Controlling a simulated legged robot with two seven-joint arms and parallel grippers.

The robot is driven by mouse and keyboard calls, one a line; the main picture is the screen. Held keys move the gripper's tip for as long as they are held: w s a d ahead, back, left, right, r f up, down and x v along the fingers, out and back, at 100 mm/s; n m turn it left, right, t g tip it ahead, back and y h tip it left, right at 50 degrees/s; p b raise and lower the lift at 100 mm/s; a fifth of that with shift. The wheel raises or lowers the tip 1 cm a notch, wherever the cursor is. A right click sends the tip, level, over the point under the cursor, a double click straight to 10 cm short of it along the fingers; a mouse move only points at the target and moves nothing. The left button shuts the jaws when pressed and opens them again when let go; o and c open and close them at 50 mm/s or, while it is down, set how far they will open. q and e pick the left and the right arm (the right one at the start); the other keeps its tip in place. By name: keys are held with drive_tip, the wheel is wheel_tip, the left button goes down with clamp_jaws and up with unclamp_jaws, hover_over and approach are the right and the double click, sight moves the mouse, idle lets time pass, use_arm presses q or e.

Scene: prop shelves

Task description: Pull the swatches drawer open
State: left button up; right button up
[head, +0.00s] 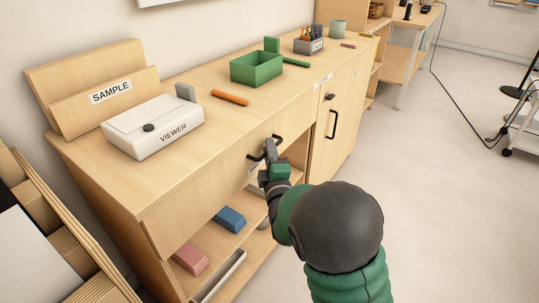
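The drawer front (200,193) is a wide light-wood panel under the cabinet top, and it looks flush with the cabinet. A dark handle (255,158) is on it, with a small white label just below, mostly covered by my gripper, so I cannot read it. My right gripper (269,149) is at the handle, its fingertips overlapping it in the head view. The dark fingers and dark handle blend together, so I cannot tell whether they are closed on it. My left gripper is not in view.
On the cabinet top stand a white viewer box (152,127), a SAMPLE holder (100,95), an orange stick (230,98) and a green bin (256,68). Below the drawer are shelves with a pink block (190,259) and a blue block (230,219). Open floor (440,180) lies right.

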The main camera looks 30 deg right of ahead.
drive_tip(key=shift+d, duration=0.1)
clamp_jaws()
drive_tip(key=shift+f, duration=0.25)
idle(1.1)
